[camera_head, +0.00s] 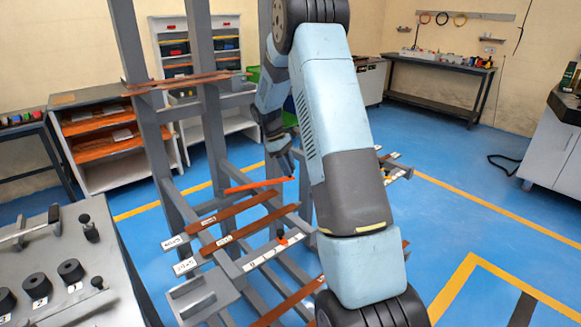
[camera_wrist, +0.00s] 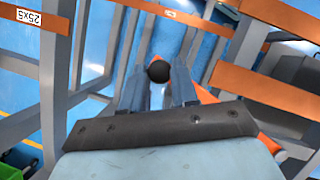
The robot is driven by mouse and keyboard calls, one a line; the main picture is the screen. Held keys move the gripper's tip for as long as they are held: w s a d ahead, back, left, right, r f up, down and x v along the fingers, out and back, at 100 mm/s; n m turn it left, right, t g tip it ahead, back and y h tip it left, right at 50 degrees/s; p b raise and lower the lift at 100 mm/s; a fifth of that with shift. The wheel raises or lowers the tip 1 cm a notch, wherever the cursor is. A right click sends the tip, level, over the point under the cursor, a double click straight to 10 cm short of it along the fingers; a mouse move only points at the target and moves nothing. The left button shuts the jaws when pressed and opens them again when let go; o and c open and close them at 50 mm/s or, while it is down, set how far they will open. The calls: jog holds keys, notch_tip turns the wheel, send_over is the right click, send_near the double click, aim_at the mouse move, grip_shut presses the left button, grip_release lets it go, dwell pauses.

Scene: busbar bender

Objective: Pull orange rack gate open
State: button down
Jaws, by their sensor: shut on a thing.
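The orange rack gate (camera_head: 258,186) is a thin bright bar at the grey rack (camera_head: 213,120), with its right end near my gripper (camera_head: 287,164). In the wrist view, part of the orange gate (camera_wrist: 205,95) shows behind and right of the fingers, and more shows past the palm at lower right. A round black knob (camera_wrist: 158,71) sits between the fingertips of my gripper, which is shut on it. My arm covers the rack's right side in the head view.
Copper-brown bars (camera_head: 228,213) lie across the rack's lower arms, and more cross the wrist view (camera_wrist: 268,92). A grey machine table (camera_head: 75,265) with black rollers stands at left. Open blue floor (camera_head: 480,200) lies at right, with a workbench (camera_head: 440,82) behind.

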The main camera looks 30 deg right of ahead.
jog(key=shift+a, duration=0.1)
jog(key=c, duration=0.9)
grip_release()
jog(key=shift+o, duration=0.2)
jog(key=v, duration=0.7)
jog(key=shift+w+r, duration=0.1)
